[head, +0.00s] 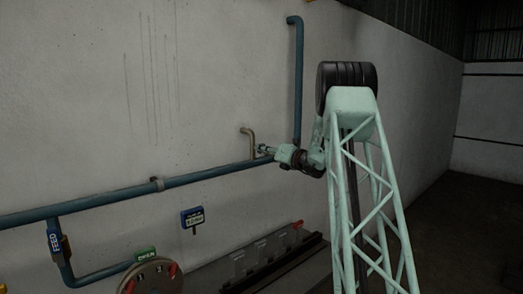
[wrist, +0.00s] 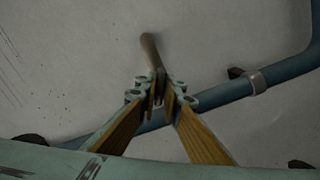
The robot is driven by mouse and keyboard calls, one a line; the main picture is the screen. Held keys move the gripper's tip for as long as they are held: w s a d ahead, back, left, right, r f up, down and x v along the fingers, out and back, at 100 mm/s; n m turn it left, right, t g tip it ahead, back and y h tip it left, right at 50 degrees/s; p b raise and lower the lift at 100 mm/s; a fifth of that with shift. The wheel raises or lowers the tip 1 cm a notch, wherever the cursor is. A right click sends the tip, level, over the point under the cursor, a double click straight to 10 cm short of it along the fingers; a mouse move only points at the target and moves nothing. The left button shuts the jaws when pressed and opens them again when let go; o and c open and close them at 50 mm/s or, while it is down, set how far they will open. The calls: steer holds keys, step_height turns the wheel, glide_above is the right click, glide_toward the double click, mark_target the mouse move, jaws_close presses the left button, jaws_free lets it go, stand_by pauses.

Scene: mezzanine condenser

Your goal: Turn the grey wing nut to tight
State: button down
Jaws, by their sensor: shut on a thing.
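My gripper (head: 263,149) is at the wall in the head view, at the blue pipe beside a bent tan pipe (head: 251,134). In the wrist view my gripper (wrist: 161,98) has its two fingers closed in on a small dark grey piece, which I take as the grey wing nut (wrist: 160,84). The fingertips hide most of it, so how its wings are turned cannot be told. The tan pipe (wrist: 151,50) rises just beyond the fingertips. In the head view the wing nut is too small to make out.
The blue pipe (head: 110,195) runs along the wall, with an upright blue pipe (head: 296,75) to the right. A blue sign (head: 192,217), a round wheel-like part (head: 157,277) and a dark rack (head: 275,262) are lower down. The wall above the pipe is bare.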

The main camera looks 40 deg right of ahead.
steer(key=c, duration=2.8)
jaws_free()
steer(key=shift+s, duration=0.1)
steer(key=shift+s+d, duration=0.15)
steer(key=shift+s, duration=5.75)
